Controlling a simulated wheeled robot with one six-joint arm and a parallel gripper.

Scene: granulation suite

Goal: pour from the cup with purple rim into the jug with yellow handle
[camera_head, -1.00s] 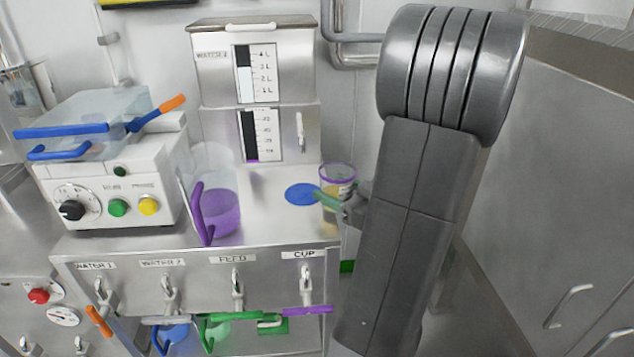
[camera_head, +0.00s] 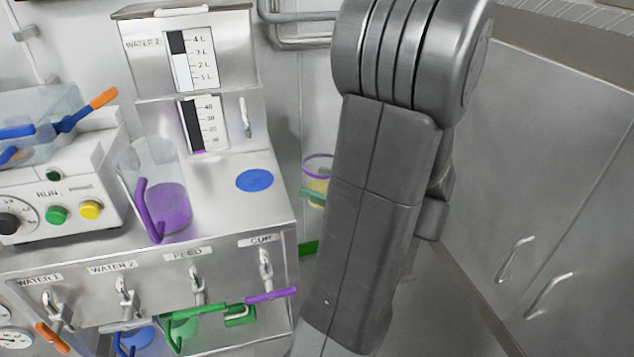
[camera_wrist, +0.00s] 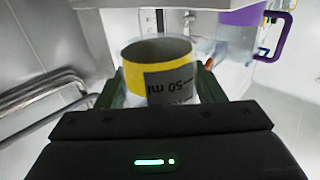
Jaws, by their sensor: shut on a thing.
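The cup with purple rim (camera_head: 318,166) is clear with yellow in its lower part. It is held off the right end of the steel counter, partly hidden behind my arm. No jug with a yellow handle is visible in any view.
A jug with purple handle (camera_head: 165,200) and purple contents stands on the counter (camera_head: 215,212), left of an empty blue disc (camera_head: 254,180). Valves and a purple lever (camera_head: 271,296) line the counter front. Grey cabinets (camera_head: 545,190) stand at right.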

